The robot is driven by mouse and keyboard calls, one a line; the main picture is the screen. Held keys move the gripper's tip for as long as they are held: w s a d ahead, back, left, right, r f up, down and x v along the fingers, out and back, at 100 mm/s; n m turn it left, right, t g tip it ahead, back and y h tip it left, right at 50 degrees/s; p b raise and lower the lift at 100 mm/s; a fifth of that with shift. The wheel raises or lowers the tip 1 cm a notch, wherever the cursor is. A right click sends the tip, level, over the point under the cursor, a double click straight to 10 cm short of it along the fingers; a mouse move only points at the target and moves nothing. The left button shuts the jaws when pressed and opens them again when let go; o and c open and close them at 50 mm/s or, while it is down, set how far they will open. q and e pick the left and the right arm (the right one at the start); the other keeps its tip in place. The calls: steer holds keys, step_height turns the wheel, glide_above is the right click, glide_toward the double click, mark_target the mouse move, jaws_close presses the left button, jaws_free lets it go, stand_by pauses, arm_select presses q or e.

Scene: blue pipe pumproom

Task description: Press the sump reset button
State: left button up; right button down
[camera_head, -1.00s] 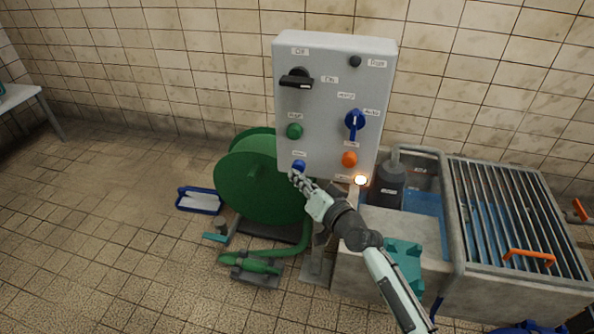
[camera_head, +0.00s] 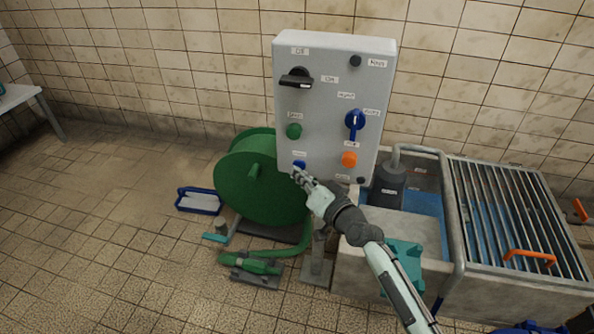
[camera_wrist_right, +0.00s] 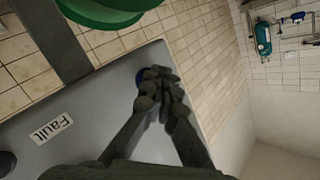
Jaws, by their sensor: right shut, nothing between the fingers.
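The grey control panel (camera_head: 325,115) stands upright on a post in front of the tiled wall. A blue button (camera_head: 299,164) is at its lower left, under a small label too blurred to read. My right gripper (camera_head: 298,175) is shut and empty, its fingertips at the lower edge of this button. In the right wrist view the gripper (camera_wrist_right: 160,78) covers most of the blue button (camera_wrist_right: 139,77), so I cannot tell how far it is pushed in. A small lamp (camera_head: 360,181) at the panel's lower right is dark. My left gripper is out of view.
The panel also has a green button (camera_head: 294,131), an orange button (camera_head: 349,159), a blue selector (camera_head: 355,120) and a black rotary handle (camera_head: 296,78). A green hose reel (camera_head: 245,180) stands left of the post. A grated sump (camera_head: 515,210) is at right.

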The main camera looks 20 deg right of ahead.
steer(key=shift+s, duration=0.1)
steer(key=shift+s+a+p, duration=0.55)
steer(key=shift+s+a, duration=0.25)
steer(key=shift+s, duration=0.3)
steer(key=s+a, duration=0.1)
steer(key=s+a+p, duration=0.1)
steer(key=s, duration=0.2)
steer(key=shift+s+a+p, duration=0.1)
steer(key=shift+a+p, duration=0.3)
stand_by(0.5)
